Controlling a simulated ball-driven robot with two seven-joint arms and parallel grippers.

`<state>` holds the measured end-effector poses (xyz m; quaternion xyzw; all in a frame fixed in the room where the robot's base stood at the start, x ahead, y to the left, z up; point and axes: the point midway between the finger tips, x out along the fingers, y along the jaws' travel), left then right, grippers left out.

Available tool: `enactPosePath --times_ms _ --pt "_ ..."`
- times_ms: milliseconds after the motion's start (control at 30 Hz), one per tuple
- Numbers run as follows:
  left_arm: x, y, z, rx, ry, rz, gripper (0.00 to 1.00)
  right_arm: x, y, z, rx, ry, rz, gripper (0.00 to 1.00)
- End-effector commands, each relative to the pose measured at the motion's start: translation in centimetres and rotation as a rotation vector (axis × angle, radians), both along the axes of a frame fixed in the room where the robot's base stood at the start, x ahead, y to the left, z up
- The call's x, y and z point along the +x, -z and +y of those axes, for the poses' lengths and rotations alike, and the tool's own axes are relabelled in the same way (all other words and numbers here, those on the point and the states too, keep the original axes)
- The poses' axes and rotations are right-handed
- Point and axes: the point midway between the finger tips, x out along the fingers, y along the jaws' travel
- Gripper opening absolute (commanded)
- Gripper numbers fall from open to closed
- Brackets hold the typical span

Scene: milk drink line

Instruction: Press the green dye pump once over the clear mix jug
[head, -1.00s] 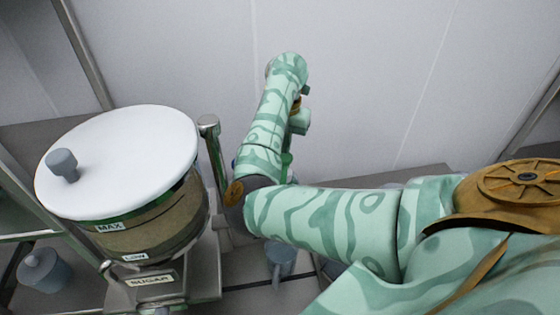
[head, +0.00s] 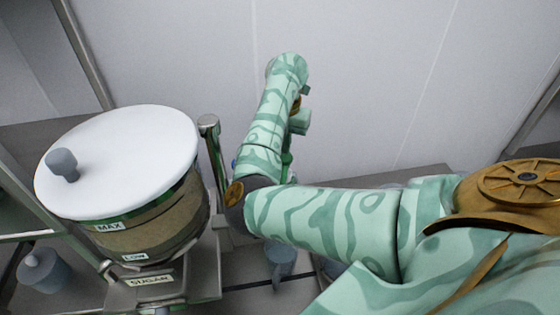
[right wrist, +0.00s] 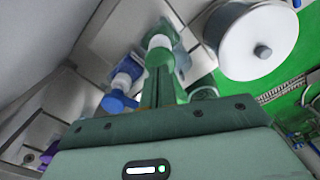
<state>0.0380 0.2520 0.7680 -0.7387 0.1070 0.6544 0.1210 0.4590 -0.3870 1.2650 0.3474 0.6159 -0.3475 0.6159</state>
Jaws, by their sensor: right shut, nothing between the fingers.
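The green dye pump (right wrist: 160,36), a green part with a white collar, shows just beyond my right fingertips in the right wrist view. My right gripper (right wrist: 160,72) is shut with nothing between its fingers. Its fingertips overlap the pump in the picture; I cannot tell whether they touch it. In the head view my right gripper (head: 298,121) is mostly hidden behind my forearm. The clear mix jug cannot be made out in either view. My left gripper is not in view.
A blue pump (right wrist: 122,84) stands left of the green one. The sugar hopper, with a white lid (head: 130,140) and grey knob, stands left of my right arm. A pale wall (head: 370,90) rises behind.

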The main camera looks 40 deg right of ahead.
Motion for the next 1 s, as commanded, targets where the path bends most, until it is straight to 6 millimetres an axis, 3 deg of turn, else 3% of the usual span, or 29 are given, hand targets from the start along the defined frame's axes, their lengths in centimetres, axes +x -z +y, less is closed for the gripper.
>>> enactPosePath --times_ms 1000 --pt "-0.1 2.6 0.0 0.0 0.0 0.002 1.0 -0.1 3.1 0.1 0.002 0.0 0.002 0.0"
